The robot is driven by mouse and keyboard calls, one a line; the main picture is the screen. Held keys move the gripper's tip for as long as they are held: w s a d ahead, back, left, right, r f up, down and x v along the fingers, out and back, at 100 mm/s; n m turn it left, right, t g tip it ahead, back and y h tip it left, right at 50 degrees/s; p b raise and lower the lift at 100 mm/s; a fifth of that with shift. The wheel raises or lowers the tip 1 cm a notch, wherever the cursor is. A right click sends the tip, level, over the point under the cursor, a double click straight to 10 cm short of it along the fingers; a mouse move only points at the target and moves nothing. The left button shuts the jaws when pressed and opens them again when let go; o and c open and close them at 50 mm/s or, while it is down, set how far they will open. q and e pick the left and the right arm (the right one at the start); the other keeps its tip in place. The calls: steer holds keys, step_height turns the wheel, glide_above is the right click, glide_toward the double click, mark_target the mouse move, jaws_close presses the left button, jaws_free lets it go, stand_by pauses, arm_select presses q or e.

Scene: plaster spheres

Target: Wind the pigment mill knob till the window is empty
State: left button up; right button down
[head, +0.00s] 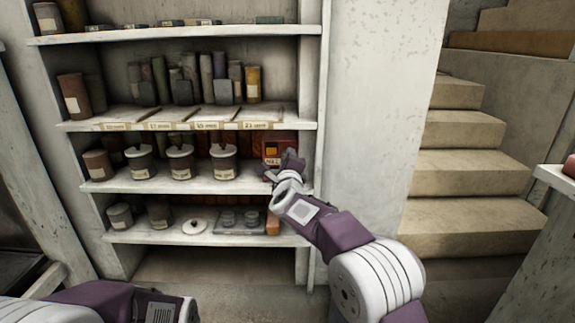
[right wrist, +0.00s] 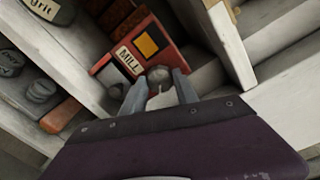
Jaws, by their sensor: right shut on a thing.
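The red pigment mill (head: 272,146) stands at the right end of a middle shelf. In the right wrist view its front (right wrist: 125,38) carries a "MILL" label (right wrist: 128,60) and a dark-framed window (right wrist: 149,44) showing an orange-yellow fill. Its round grey knob (right wrist: 160,75) is low on the front. My right gripper (right wrist: 159,88) is shut on the knob, one finger on each side. In the head view, my right gripper (head: 282,170) hides the knob and part of the mill. Only part of my left arm shows at the lower left; its gripper is out of view.
Several lidded jars (head: 180,161) stand left of the mill on its shelf. The shelf below holds a grey tray (head: 238,231), a lid (head: 194,226) and an orange block (head: 272,223). A white wall post (head: 318,120) is close on the right, with stairs (head: 460,160) beyond.

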steer(key=shift+f, duration=0.1)
stand_by(0.5)
steer(key=c, duration=0.9)
jaws_free()
steer(key=shift+c, duration=0.2)
steer(key=s+p, duration=0.1)
steer(key=s, duration=0.8)
steer(key=shift+r+p, duration=0.2)
steer(key=shift+p, duration=0.15)
steer(key=shift+d, duration=0.1)
